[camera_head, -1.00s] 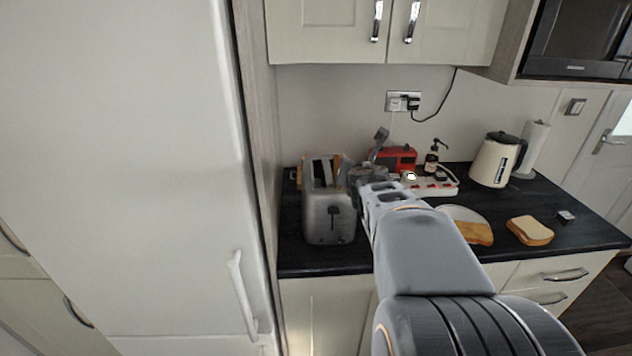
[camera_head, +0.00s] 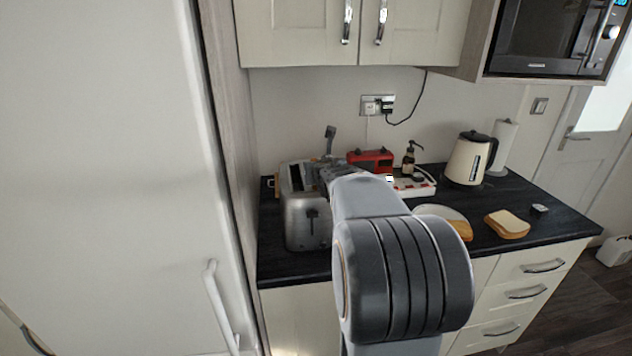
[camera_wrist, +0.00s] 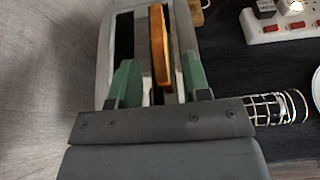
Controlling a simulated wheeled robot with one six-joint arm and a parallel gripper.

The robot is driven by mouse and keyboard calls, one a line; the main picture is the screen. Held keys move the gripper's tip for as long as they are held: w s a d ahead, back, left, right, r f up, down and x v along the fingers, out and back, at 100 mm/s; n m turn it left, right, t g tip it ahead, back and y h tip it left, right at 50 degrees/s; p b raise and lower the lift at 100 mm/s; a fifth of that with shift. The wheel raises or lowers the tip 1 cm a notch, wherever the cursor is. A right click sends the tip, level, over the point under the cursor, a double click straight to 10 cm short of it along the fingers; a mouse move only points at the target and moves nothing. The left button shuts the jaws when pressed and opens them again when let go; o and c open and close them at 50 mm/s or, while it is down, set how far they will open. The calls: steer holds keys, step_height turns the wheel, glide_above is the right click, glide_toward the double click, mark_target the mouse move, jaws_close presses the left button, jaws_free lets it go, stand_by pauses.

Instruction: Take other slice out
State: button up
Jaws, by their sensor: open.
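The silver toaster (camera_head: 306,222) stands at the left end of the dark counter, and its top fills the middle of the wrist view (camera_wrist: 106,40). A browned bread slice (camera_wrist: 159,48) stands upright in one slot. My gripper (camera_wrist: 158,85) is open above the toaster, with one green-padded finger on each side of the slice; I cannot tell whether they touch it. In the head view my arm hides most of the gripper. A toasted slice (camera_head: 461,229) lies on the white plate (camera_head: 440,211), partly hidden by my arm.
Bread slices (camera_head: 507,224) lie on the counter right of the plate. A red box (camera_head: 371,160), a pump bottle (camera_head: 409,160), a white power strip (camera_head: 414,187) and a cream kettle (camera_head: 467,160) stand behind. A tall white cabinet (camera_head: 110,180) closes off the left side.

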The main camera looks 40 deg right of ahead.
steer(key=shift+x, duration=2.1)
steer(key=shift+f, duration=0.15)
steer(key=shift+c, duration=0.4)
jaws_close()
